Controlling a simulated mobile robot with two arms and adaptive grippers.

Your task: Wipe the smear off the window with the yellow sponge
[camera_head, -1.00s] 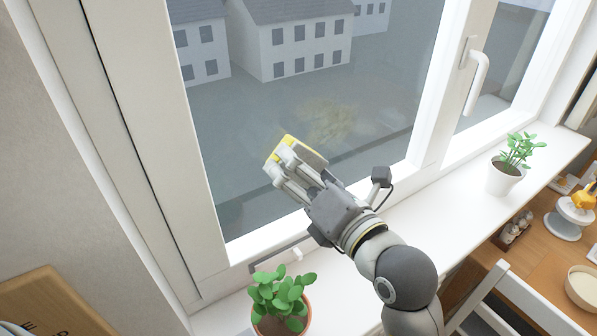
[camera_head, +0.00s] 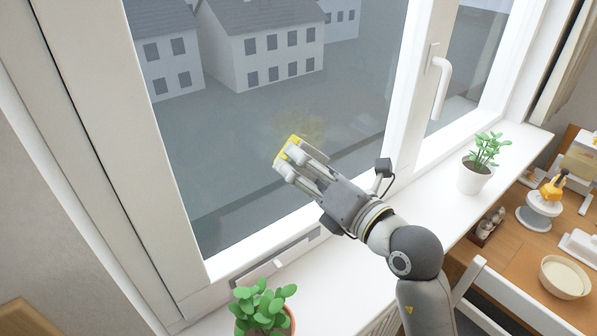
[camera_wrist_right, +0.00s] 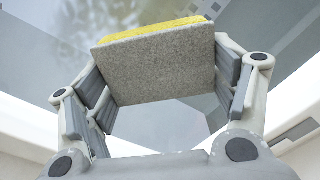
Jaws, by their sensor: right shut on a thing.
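The yellow sponge (camera_head: 292,142) has a grey backing and is held between the fingers of my right gripper (camera_head: 300,162). In the right wrist view, the sponge's grey face (camera_wrist_right: 160,68) is towards me, with its yellow side (camera_wrist_right: 158,30) towards the glass. Whether it touches the glass cannot be told. The smear (camera_head: 306,126) is a faint yellowish-brown patch on the large window pane (camera_head: 225,170), just above and right of the sponge, which may hide its lower part. My left gripper is not in view.
A potted plant (camera_head: 262,302) stands on the white sill (camera_head: 325,275) below my right arm, and another (camera_head: 475,165) stands further right. A window handle (camera_head: 440,85) sticks out at the right of the pane. A wooden table (camera_head: 535,245) with kitchen items is at lower right.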

